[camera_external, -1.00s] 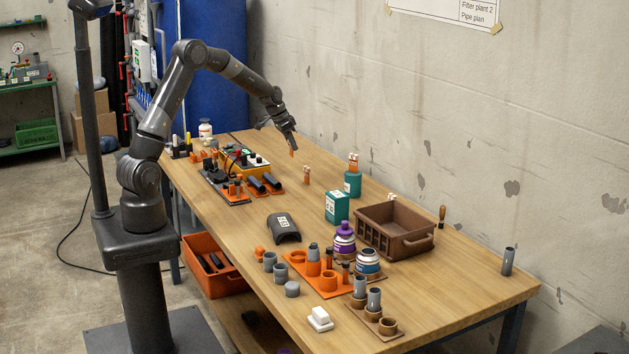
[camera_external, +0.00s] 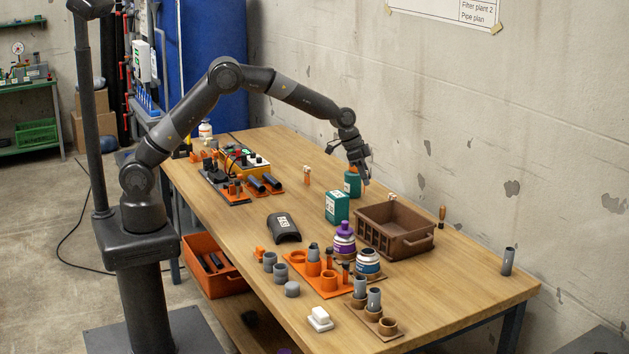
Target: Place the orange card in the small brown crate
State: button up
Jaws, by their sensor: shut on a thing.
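The small brown crate (camera_external: 382,240) stands open on the workbench, right of the middle. My gripper (camera_external: 365,180) is in the air above and behind the crate's left end, in front of the wall. It is shut on the orange card, which showed at its fingertips earlier. The card cannot be made out now, as the fingers are small and seen side-on. The crate's inside looks empty as far as I can see.
A teal bottle (camera_external: 352,186) and a teal box (camera_external: 337,207) stand left of the crate. A purple-capped bottle (camera_external: 344,238) and a white-and-blue jar (camera_external: 367,262) stand at its front. Bare wood (camera_external: 460,275) lies to its right.

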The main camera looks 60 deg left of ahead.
jog(key=s+d+m, duration=0.2)
jog(key=s+d, duration=0.1)
jog(key=d, duration=0.8)
jog(key=f, duration=1)
jog(key=shift+d, duration=0.3)
jog(key=shift+f, duration=0.2)
jog(key=o, duration=0.7)
jog(key=shift+c, duration=0.2)
